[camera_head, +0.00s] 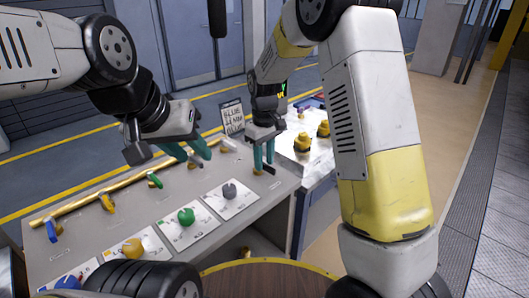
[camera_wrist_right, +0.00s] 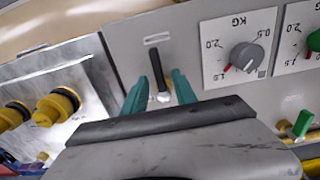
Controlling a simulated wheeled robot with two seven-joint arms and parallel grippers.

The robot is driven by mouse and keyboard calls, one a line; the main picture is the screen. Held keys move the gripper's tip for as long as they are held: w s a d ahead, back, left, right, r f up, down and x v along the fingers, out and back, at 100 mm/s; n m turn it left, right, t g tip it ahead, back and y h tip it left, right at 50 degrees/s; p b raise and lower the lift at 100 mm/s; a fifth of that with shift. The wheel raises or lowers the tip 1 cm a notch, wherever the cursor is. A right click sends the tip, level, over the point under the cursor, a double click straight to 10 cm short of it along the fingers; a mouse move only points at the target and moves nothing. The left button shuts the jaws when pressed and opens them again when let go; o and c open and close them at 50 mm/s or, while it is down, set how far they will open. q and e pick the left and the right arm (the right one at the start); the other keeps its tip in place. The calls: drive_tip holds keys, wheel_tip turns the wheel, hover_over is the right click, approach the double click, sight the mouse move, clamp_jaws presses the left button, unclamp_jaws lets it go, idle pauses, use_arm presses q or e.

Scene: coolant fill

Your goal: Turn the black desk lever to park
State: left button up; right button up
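The black lever (camera_wrist_right: 154,74) stands on the grey desk (camera_head: 170,206), with a bright metal pivot at its base and a pale label plate above it in the right wrist view. My right gripper (camera_wrist_right: 160,82) has its two teal fingers on either side of the lever, with gaps visible, so it looks open around it. In the head view the right gripper (camera_head: 264,160) points down at the desk's right end, and the lever is a small dark shape there. My left gripper (camera_head: 198,152) hangs over the desk's back part, its teal fingers apart and empty.
A grey dial (camera_head: 230,191) and a green dial (camera_head: 186,217) sit on white plates nearby. A green lever (camera_head: 154,180), an orange lever (camera_head: 106,202) and a blue lever (camera_head: 54,230) line the back. Yellow caps (camera_head: 302,143) stand on the panel to the right, near a small sign (camera_head: 232,117).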

drive_tip(key=shift+f, duration=0.2)
clamp_jaws()
idle(1.3)
